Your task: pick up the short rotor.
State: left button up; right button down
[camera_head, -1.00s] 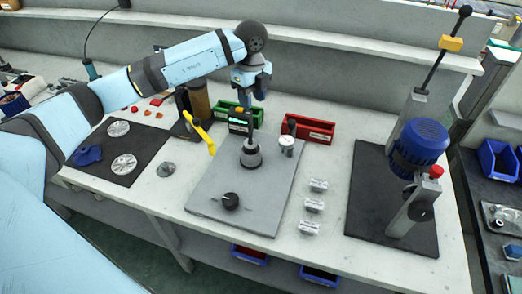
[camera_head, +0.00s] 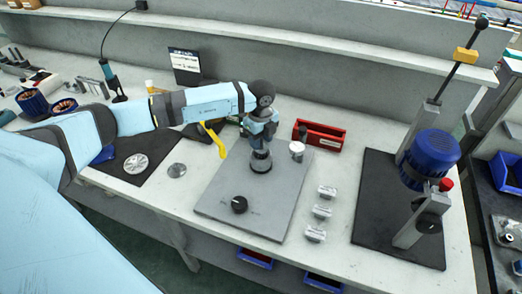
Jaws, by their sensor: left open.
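I cannot tell for certain which part is the short rotor. Several small silver metal parts stand in a row to the right of the grey plate (camera_head: 283,200): a far one (camera_head: 327,192), a middle one (camera_head: 321,212) and a near one (camera_head: 315,234). My left gripper (camera_head: 262,147) points down over a round dark fixture (camera_head: 261,163) on the grey plate, close above or touching it. The jaws are open; what lies between them is hidden by the gripper and wrist. My right gripper is not in view.
A black knob (camera_head: 239,205) and a white-topped post (camera_head: 296,149) are on the plate. A red bin (camera_head: 320,136) stands behind. A press with a blue motor (camera_head: 430,160) stands on a black mat at right. A yellow handle (camera_head: 215,141) is left of the gripper.

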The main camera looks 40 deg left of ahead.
pick_arm(q)
grip_shut()
jog(key=shift+w+r, duration=0.1)
jog(key=shift+r, duration=0.05)
notch_tip(320, 180, up, 20)
jog(key=b, duration=0.1)
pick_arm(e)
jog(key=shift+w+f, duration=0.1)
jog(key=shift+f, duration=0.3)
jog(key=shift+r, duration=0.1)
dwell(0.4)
